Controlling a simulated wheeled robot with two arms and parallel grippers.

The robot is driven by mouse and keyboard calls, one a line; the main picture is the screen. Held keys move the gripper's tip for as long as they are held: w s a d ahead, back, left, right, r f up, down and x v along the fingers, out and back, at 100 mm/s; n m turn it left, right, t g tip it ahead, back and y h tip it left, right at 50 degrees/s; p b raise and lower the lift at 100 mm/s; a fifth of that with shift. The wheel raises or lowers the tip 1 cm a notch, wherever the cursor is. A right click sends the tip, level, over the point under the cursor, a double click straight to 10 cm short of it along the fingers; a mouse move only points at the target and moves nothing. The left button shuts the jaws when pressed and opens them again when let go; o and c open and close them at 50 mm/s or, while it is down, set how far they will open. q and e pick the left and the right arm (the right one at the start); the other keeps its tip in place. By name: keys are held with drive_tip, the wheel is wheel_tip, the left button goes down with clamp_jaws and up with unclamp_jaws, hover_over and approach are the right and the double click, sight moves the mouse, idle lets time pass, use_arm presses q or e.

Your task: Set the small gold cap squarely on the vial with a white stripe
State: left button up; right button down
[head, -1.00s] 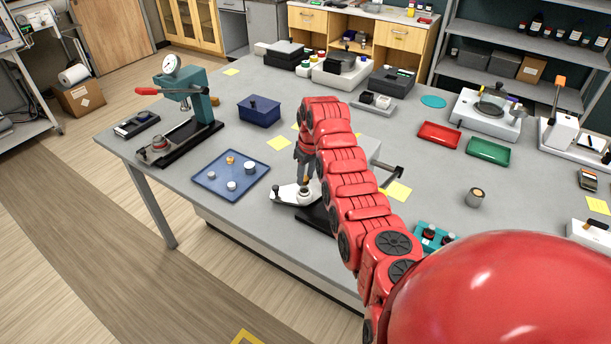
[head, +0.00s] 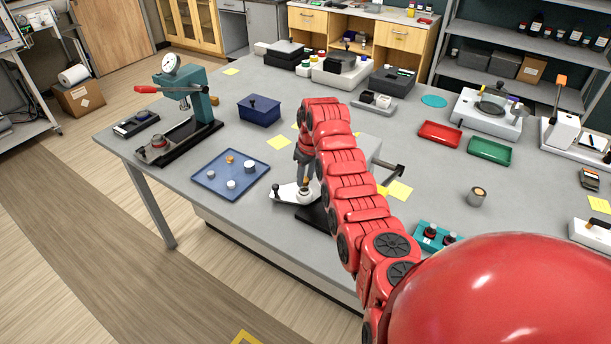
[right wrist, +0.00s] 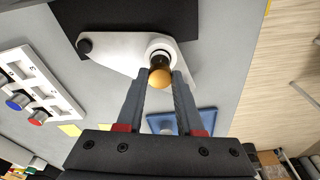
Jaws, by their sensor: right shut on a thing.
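My right gripper (right wrist: 158,80) is shut on a small gold cap (right wrist: 160,77), held between the fingertips. In the head view, my right gripper (head: 305,176) is low over the white plate (head: 288,193) at the front of the bench. In the right wrist view, the cap overlaps the near edge of a pale round ring (right wrist: 161,54) at the end of the white plate (right wrist: 125,48). I cannot tell whether the cap touches it. No white stripe can be made out, so the striped vial is not clearly identifiable. My left gripper is out of view.
A blue tray (head: 210,184) with several small caps lies to the left. A teal press (head: 190,100) and a dark blue box (head: 259,119) stand behind it. A teal vial holder (head: 422,238) is right of my arm.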

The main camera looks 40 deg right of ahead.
drive_tip(key=shift+f+b, duration=0.35)
drive_tip(key=shift+f, duration=0.35)
drive_tip(key=shift+c, duration=2.3)
unclamp_jaws()
drive_tip(key=shift+r, duration=0.1)
drive_tip(key=r, duration=0.5)
drive_tip(key=shift+s+d, duration=0.1)
drive_tip(key=shift+s, duration=0.2)
wheel_tip(320, 180, up, 3)
drive_tip(key=p, duration=0.2)
wheel_tip(320, 180, up, 9)
drive_tip(key=p, duration=1.2)
hover_over(305, 180)
drive_tip(key=s, duration=0.3)
drive_tip(key=shift+w+d, duration=0.15)
drive_tip(key=shift+d, duration=0.1)
